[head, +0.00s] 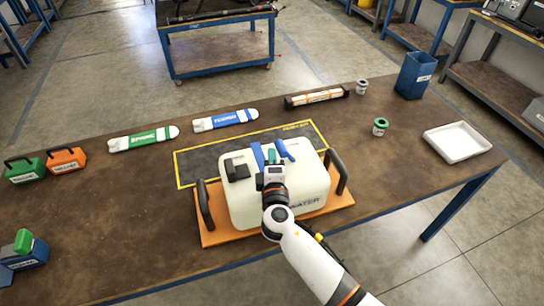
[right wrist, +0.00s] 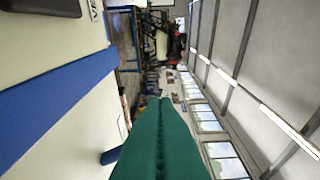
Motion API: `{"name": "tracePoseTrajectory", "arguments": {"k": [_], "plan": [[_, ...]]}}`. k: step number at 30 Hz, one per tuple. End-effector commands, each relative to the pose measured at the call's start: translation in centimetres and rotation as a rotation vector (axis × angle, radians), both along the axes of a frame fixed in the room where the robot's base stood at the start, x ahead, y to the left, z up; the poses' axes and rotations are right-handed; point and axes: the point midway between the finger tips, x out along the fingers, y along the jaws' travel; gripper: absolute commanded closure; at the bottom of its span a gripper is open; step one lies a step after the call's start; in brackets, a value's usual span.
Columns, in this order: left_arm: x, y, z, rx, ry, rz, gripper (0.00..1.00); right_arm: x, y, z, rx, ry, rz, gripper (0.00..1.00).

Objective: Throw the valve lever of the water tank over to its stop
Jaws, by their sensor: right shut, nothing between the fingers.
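The white water tank (head: 310,185) stands on an orange base plate (head: 335,203) with black handles at both ends. A blue lever-like piece (head: 286,150) stands out at the tank's top back, tilted. A blue band (head: 258,157) lies to its left; a wide blue band (right wrist: 50,110) also crosses the pale tank surface in the right wrist view. My right gripper (head: 272,158) is over the tank top, between these blue parts. Its green fingers (right wrist: 160,105) are shut and empty. Contact with the lever cannot be told. A small blue part (right wrist: 110,156) shows beside the fingers. My left gripper is out of view.
A black cap (head: 237,171) sits on the tank's left top. A yellow-edged dark mat (head: 195,165) lies behind. Green (head: 143,139) and blue (head: 225,120) labelled packs lie at back left. A white tray (head: 457,142) is at right.

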Motion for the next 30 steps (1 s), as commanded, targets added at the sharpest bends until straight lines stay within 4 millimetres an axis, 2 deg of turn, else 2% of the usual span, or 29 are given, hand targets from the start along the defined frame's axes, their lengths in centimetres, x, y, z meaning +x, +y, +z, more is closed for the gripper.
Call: {"name": "tracePoseTrajectory", "arguments": {"k": [30], "plan": [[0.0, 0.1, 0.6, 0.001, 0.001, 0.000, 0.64, 0.3, -1.2, 1.4, 0.183, 0.052, -0.003, 1.00]]}}
